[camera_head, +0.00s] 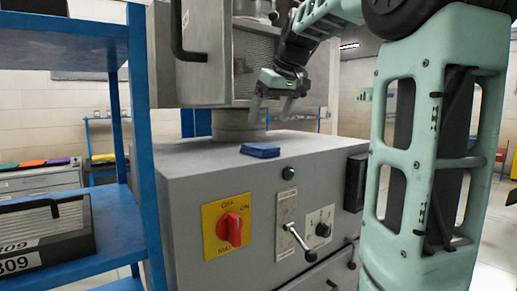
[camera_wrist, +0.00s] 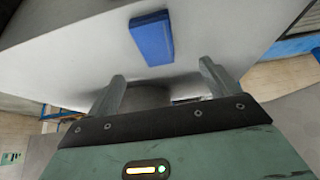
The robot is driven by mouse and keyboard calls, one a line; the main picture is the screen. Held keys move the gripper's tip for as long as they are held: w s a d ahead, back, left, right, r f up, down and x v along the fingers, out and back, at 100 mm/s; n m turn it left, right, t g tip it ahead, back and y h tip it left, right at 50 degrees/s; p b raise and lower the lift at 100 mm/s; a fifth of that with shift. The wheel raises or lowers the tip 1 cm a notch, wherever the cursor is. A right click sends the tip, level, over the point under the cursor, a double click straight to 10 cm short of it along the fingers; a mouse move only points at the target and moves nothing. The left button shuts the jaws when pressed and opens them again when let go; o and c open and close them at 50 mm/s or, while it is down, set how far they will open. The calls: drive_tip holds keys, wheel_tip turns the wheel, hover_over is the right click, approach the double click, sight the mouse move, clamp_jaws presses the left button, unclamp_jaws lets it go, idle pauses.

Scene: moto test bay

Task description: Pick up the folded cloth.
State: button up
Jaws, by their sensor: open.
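The folded cloth (camera_head: 261,150) is a small flat blue pad lying on the grey top of the machine cabinet (camera_head: 180,163), near its front edge. In the wrist view the cloth (camera_wrist: 152,38) shows as a blue block beyond the fingertips, near the top of the picture. My gripper (camera_head: 270,113) is above the cabinet top, higher than the cloth and apart from it. In the wrist view my gripper's two fingers (camera_wrist: 161,82) stand wide apart with nothing between them touching. Nothing hides the cloth in either view.
A round grey pedestal (camera_head: 238,125) stands behind the cloth, under a grey housing (camera_head: 192,66) with a black handle. The cabinet front carries a red rotary switch (camera_head: 229,229) and a lever. A blue shelf rack (camera_head: 118,215) stands at the left.

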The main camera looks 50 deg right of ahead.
sight(260, 145)
drive_tip(key=x, duration=0.4)
drive_tip(key=shift+w+f+p, duration=0.15)
drive_tip(key=shift+f+p, duration=0.1)
drive_tip(key=shift+p, duration=0.1)
drive_tip(key=x, duration=0.1)
drive_tip(key=p+x, duration=0.1)
drive_tip(key=x, duration=0.1)
drive_tip(key=p+x, duration=0.1)
drive_tip(key=shift+w+d+f, duration=0.1)
drive_tip(key=shift+d+f, duration=0.25)
drive_tip(key=shift+f, duration=0.05)
drive_tip(key=shift+w+f, duration=0.1)
drive_tip(key=shift+f, duration=0.15)
drive_tip(key=shift+f, duration=0.25)
drive_tip(key=c, duration=1.1)
